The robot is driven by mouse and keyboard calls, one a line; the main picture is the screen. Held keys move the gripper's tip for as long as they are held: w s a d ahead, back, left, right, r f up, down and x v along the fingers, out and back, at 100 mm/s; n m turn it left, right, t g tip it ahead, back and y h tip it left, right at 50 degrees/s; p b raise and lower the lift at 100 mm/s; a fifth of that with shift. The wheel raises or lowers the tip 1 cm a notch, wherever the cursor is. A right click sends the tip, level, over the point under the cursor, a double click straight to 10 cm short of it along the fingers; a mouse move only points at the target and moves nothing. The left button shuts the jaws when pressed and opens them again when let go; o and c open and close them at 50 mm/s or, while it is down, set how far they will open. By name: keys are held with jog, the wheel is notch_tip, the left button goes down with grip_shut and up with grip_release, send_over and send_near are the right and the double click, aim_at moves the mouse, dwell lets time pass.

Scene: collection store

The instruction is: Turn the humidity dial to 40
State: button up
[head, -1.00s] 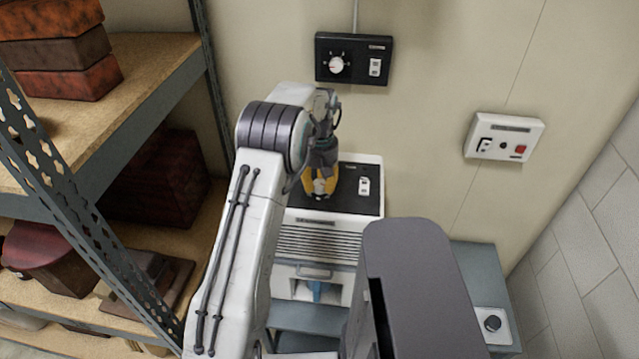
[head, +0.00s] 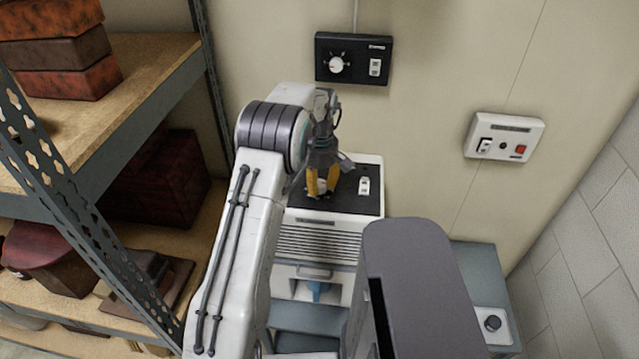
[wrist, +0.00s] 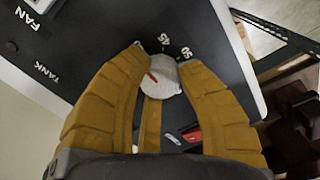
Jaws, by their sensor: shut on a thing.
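The humidity dial is a round white knob with a red pointer line (wrist: 165,80), on the black top panel of a white humidifier-like unit (head: 318,240). My gripper (head: 322,186) points down at this panel, its orange fingers around the knob. In the wrist view my gripper (wrist: 166,62) is shut on the knob, with fingers on both sides and another behind. The red line sits on the knob's left part. The rest of the scale is hidden by the fingers.
A white rocker switch (head: 364,186) is beside the dial. A black wall box (head: 353,59) with another knob is above, and a white switch box (head: 504,137) is on the right wall area. Metal shelving with boxes (head: 62,68) stands close on the left.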

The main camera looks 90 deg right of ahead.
aim_at(321, 183)
jog(key=shift+a+f, duration=0.1)
jog(key=shift+f, duration=0.05)
jog(key=o, duration=1.2)
notch_tip(321, 183, up, 12)
jog(key=shift+r, duration=0.1)
jog(key=shift+s, duration=0.15)
dwell(0.9)
